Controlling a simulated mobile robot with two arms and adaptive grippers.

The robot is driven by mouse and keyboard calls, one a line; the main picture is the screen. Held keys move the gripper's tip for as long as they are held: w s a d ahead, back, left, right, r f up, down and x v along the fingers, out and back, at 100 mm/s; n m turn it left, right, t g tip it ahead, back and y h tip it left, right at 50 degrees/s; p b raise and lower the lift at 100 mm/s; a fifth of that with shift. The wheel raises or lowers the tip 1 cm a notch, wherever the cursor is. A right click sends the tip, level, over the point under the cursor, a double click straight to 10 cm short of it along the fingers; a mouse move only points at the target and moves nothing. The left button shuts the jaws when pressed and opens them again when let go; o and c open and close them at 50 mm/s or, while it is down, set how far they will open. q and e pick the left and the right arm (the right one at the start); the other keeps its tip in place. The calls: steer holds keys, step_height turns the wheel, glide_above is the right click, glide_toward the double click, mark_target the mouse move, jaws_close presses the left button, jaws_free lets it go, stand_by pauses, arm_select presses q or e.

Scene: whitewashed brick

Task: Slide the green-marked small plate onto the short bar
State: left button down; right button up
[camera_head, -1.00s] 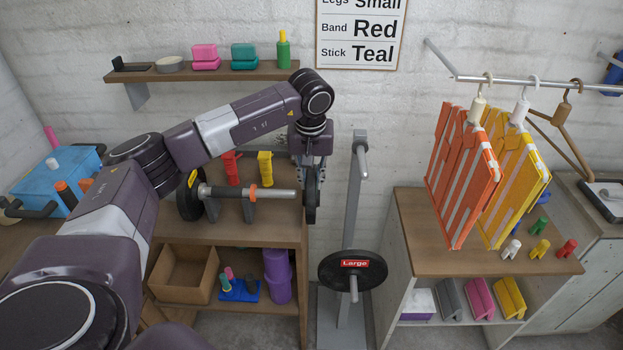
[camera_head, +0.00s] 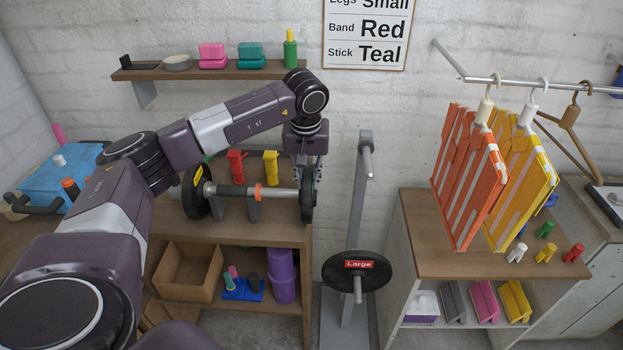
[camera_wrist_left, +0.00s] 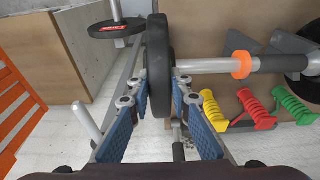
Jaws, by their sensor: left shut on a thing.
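The small black plate (camera_head: 307,203) is upright at the right end of the short bar (camera_head: 283,195). My left gripper (camera_head: 306,170) is shut on its rim from above. In the left wrist view my fingers (camera_wrist_left: 158,100) grip the plate (camera_wrist_left: 157,60) on both faces, and the bar's sleeve (camera_wrist_left: 205,66) meets its face. I cannot tell whether the sleeve has entered the hole. The green mark is not visible. The bar lies on grey supports (camera_head: 253,207), with an orange ring (camera_head: 258,192) and a black plate (camera_head: 196,192) at its left.
Red (camera_head: 236,166) and yellow (camera_head: 270,167) grips stand behind the bar. A grey upright rack (camera_head: 357,205) carrying a plate marked Large (camera_head: 357,270) stands to the right. The sign (camera_head: 367,32) reads Legs Small, Band Red, Stick Teal.

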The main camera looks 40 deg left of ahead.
arm_select(q)
steer(key=shift+s+a+r, duration=0.1)
steer(key=shift+s+a, duration=0.3)
steer(key=shift+a, duration=0.35)
steer(key=shift+s+a+r, duration=0.1)
steer(key=shift+s+a, duration=0.3)
steer(key=shift+a, duration=0.3)
steer(key=shift+s+a, duration=0.5)
steer(key=shift+a, duration=0.3)
steer(key=shift+s+a+b, duration=0.15)
steer(key=shift+s+a, duration=0.3)
steer(key=shift+a, duration=0.25)
steer(key=shift+s+a+b, duration=0.2)
steer(key=shift+s+a, duration=0.2)
steer(key=shift+a, duration=0.3)
steer(key=shift+s+a+b, duration=0.15)
steer(key=shift+s+a, duration=0.3)
steer(key=shift+a, duration=0.25)
